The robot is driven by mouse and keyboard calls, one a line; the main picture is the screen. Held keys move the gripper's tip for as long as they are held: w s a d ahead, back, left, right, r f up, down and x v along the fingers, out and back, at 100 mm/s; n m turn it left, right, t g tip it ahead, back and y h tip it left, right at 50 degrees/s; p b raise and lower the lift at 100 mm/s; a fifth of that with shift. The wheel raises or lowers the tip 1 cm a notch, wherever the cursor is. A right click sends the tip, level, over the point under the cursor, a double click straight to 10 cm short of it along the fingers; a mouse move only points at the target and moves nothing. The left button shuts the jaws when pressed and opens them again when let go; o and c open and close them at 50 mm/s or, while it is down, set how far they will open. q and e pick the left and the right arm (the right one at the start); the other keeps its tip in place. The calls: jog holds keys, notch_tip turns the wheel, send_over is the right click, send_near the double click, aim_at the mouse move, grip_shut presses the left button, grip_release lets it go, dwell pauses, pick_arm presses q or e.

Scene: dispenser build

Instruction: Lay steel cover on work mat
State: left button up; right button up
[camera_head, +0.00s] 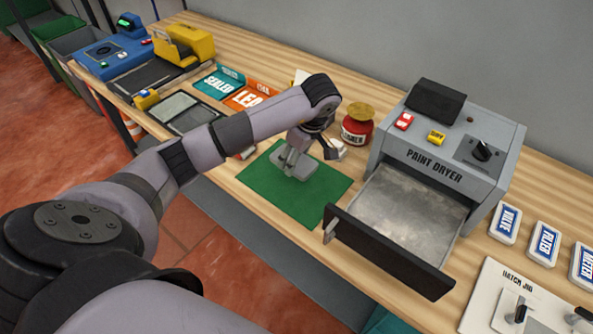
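A green work mat (312,203) lies on the wooden bench in front of the paint dryer. A grey metal piece (292,163), which looks like the steel cover, is on or just above the mat's back part. My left arm reaches in from the left, with its dark gripper (322,150) low over the back edge of the mat, right beside the grey piece. The wrist and the small size hide whether the fingers touch or hold it. A small white object (339,145) is just behind the gripper. My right gripper is not in view.
The paint dryer (436,155) stands right of the mat, its empty-looking drawer (405,222) pulled out beside it. A red jar (357,128) stands behind the mat. Signs, a dark tray (182,112) and machines fill the left; labelled tiles and a white jig (520,300) are at right.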

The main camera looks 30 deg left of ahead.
aim_at(296, 179)
pick_arm(q)
jog(key=shift+s+f, duration=0.1)
jog(key=shift+f, duration=0.95)
notch_tip(296, 179, down, 4)
jog(key=shift+r+p, duration=0.25)
jog(key=shift+p, duration=0.1)
jog(key=shift+f, duration=0.1)
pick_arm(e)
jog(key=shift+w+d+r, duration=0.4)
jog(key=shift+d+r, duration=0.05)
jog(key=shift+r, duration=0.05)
pick_arm(q)
jog(key=shift+f, duration=0.1)
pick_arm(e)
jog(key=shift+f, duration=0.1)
pick_arm(q)
jog(key=o, duration=1.2)
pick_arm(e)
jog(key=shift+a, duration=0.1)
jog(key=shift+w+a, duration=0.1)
